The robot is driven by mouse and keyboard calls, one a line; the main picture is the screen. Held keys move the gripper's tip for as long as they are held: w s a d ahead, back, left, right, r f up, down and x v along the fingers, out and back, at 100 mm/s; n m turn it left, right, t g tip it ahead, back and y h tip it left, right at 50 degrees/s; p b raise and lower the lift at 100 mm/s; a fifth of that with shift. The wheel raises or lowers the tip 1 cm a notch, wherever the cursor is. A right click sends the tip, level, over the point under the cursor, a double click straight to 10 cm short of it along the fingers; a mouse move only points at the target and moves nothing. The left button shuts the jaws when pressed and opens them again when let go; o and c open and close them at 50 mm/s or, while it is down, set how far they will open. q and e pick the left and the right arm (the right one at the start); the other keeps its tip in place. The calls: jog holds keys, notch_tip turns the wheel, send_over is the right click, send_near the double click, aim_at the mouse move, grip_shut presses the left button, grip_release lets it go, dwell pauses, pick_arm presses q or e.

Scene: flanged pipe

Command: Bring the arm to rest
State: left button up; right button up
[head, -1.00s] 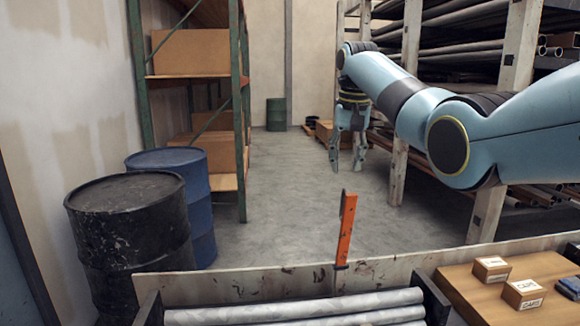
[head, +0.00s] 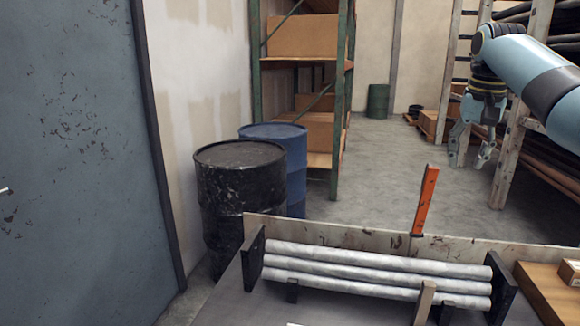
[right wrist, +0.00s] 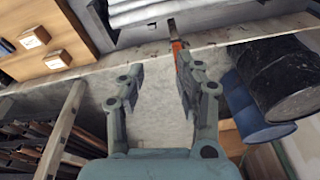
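My right gripper (head: 468,156) hangs fingers down at the upper right of the head view, beyond the bench's back edge and above the floor. Its fingers are apart and nothing is between them. In the right wrist view the same gripper (right wrist: 157,78) also shows spread, empty fingers. My right arm comes in from the right edge of the head view. My left gripper is in neither view.
Grey pipes (head: 375,272) lie in a rack on the bench, with an orange upright (head: 425,202) behind. A wooden board (head: 548,290) is at right. A black drum (head: 238,195) and blue drum (head: 288,150) stand left, near shelving (head: 300,62). The middle floor is clear.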

jog(key=s+a+f+n+h, duration=0.1)
jog(key=s+a+f+n, duration=0.25)
jog(key=s+f, duration=1.55)
jog(key=s+a+n+t, duration=0.1)
jog(key=s+a, duration=0.2)
jog(key=s, duration=0.9)
jog(key=s+a+n+t, duration=0.1)
jog(key=s+a+n, duration=0.1)
jog(key=s, duration=1.1)
notch_tip(320, 180, down, 35)
jog(key=s+d+g+b, duration=0.2)
jog(key=b, duration=0.6)
pick_arm(q)
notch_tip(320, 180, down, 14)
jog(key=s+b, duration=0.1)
jog(key=b, duration=0.5)
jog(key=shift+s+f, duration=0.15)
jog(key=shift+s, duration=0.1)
pick_arm(e)
jog(key=s+d+f+m+g, duration=0.1)
jog(key=s+f, duration=1.7)
jog(key=f, duration=0.3)
jog(key=shift+y, duration=0.3)
